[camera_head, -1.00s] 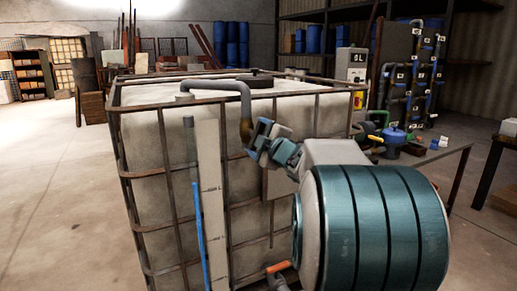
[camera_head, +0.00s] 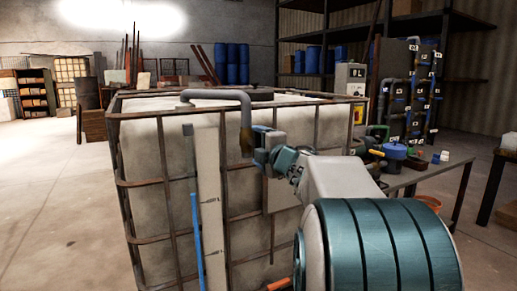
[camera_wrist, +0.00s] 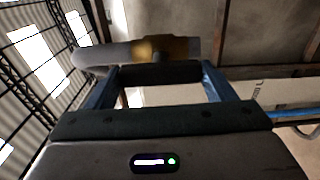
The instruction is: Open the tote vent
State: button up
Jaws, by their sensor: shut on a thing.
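The tote (camera_head: 150,200) is a pale block in a rusty metal cage, with its top just below eye level. A grey gooseneck vent pipe (camera_head: 215,95) rises from its top and bends down over the near side, ending in a brownish, brass-like fitting (camera_head: 247,145). My gripper (camera_head: 262,150) is at that lower end, on its right side. In the wrist view the brass fitting (camera_wrist: 165,48) lies across, just beyond my fingers. My gripper (camera_wrist: 160,75) is shut on a dark bar at the fitting, likely the vent's handle. Its exact shape is partly hidden.
A sight tube with blue liquid (camera_head: 196,230) runs down the tote's front. An orange-handled valve (camera_head: 279,284) is low beside my arm. To the right stand a bench (camera_head: 425,172) and a blue piped rack (camera_head: 410,90). The floor at left is clear.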

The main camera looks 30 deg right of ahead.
jog(key=o, duration=1)
jog(key=shift+s, duration=0.1)
jog(key=s, duration=0.4)
jog(key=s+p, duration=0.1)
jog(key=s, duration=0.8)
jog(key=shift+s+d, duration=0.25)
jog(key=shift+s, duration=0.1)
